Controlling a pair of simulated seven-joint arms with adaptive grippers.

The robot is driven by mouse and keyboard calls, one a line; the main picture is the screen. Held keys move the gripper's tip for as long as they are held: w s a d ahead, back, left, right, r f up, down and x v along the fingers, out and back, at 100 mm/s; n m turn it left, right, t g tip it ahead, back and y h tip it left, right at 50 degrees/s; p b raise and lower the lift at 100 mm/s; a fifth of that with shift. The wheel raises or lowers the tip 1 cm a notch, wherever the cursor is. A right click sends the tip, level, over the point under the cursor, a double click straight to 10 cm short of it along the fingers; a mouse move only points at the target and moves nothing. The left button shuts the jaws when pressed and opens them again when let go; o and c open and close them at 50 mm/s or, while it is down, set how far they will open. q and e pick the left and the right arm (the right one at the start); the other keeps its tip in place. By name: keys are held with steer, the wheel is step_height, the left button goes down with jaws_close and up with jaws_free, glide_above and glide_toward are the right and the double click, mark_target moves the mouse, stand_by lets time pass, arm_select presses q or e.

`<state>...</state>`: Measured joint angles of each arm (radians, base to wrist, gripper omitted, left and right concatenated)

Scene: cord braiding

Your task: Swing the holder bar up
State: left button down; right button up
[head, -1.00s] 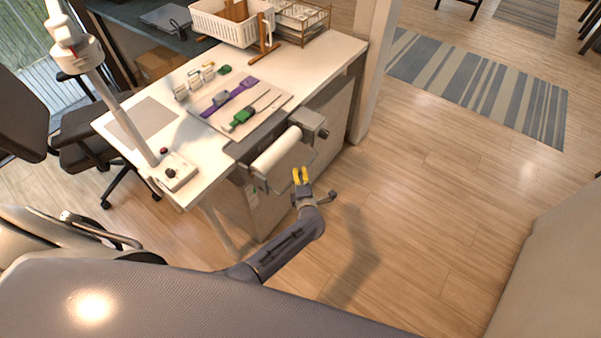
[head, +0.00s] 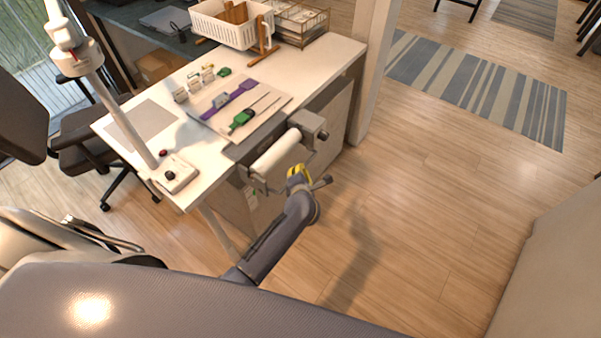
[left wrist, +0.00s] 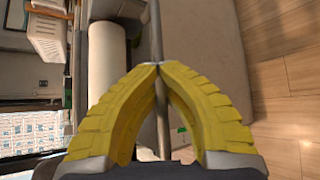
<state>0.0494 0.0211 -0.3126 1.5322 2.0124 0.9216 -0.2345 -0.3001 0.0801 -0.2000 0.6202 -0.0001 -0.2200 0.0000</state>
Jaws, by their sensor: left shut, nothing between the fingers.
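The holder bar (left wrist: 157,28) is a thin grey rod in the left wrist view. It runs up and down the picture, behind my fingertips and beside the white roller (left wrist: 107,70). Its middle is partly hidden by the fingers. In the head view the white roller (head: 276,153) is mounted at the front edge of the table; I cannot make out the bar clearly there. My left gripper (head: 295,169) has yellow fingers and is just in front of the roller. The fingertips (left wrist: 155,66) meet with nothing between them. They look close to the bar, but I cannot tell whether they touch it. My right gripper is not in view.
The white table (head: 322,56) carries a board with purple and green tools (head: 229,101), a lamp base with a knob (head: 174,173) and a white basket (head: 228,23). A cabinet stands below the roller. The wooden floor (head: 440,200) to the right is clear.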

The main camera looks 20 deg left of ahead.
arm_select(q)
steer(key=shift+a+r+n+g+h, duration=0.2)
steer(key=shift+a+n+g+h, duration=0.15)
steer(key=shift+a, duration=0.25)
steer(key=shift+s, duration=0.1)
steer(key=c, duration=1.6)
jaws_free()
steer(key=shift+o, duration=0.6)
steer(key=shift+d, duration=0.15)
steer(key=shift+h, duration=0.25)
steer(key=shift+d+r, duration=0.1)
steer(key=v, duration=1.1)
steer(key=shift+s+r, duration=0.3)
steer(key=shift+d, duration=0.1)
